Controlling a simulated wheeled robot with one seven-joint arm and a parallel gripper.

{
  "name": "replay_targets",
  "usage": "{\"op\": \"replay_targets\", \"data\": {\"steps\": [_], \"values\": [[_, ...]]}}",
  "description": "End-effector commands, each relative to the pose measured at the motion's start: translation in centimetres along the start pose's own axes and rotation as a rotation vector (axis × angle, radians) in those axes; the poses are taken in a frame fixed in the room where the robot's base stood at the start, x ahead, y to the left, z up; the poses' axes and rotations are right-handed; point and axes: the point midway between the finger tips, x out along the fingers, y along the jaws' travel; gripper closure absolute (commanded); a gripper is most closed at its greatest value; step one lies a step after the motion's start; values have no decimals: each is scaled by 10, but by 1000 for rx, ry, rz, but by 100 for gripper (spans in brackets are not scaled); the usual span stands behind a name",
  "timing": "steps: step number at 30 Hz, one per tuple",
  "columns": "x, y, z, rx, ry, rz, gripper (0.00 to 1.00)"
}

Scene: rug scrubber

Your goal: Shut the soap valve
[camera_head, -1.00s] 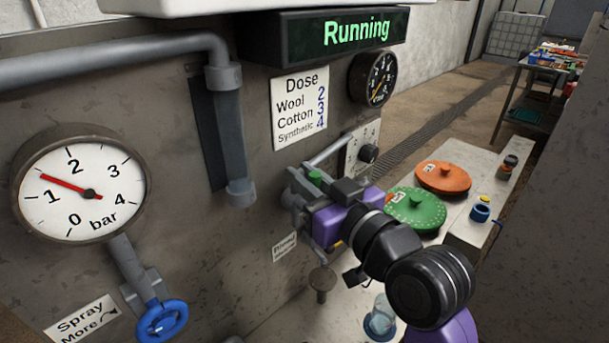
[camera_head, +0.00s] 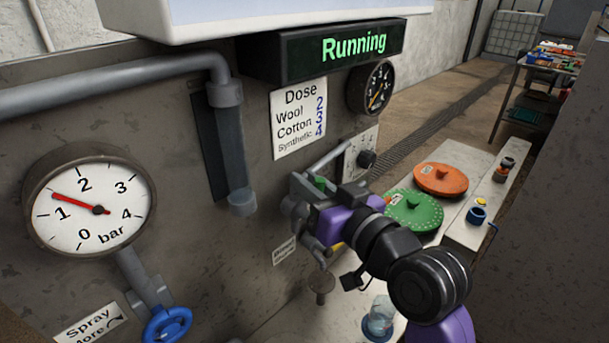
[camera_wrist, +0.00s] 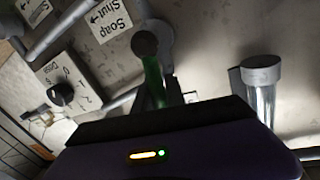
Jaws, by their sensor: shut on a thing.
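The soap valve's green handle (camera_wrist: 153,78) shows in the wrist view, running down from a dark round end beside a grey pipe fitting. Its lower part is hidden behind my gripper's dark front edge. In the head view a bit of the green handle (camera_head: 321,183) shows between the grey jaws of my gripper (camera_head: 322,194), which is shut on it at the wall. The fingertips are mostly hidden. A "Soap Shut" label (camera_wrist: 108,20) with an arrow is at the top of the wrist view.
The display (camera_head: 330,50) reads "Running". A pressure gauge (camera_head: 90,208) reads a little above 1 bar, with a blue spray valve wheel (camera_head: 166,325) below. A clear jar (camera_head: 379,318) stands below my arm.

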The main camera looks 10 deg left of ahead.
Motion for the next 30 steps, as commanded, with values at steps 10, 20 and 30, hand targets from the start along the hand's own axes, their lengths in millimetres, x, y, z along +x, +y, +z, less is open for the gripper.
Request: {"op": "replay_targets", "data": {"steps": [10, 20, 30], "values": [[3, 18, 0, 318, -64, 2, 100], [6, 33, 11, 625, -125, 2, 100], [8, 45, 27, 942, -188, 3, 100]]}}
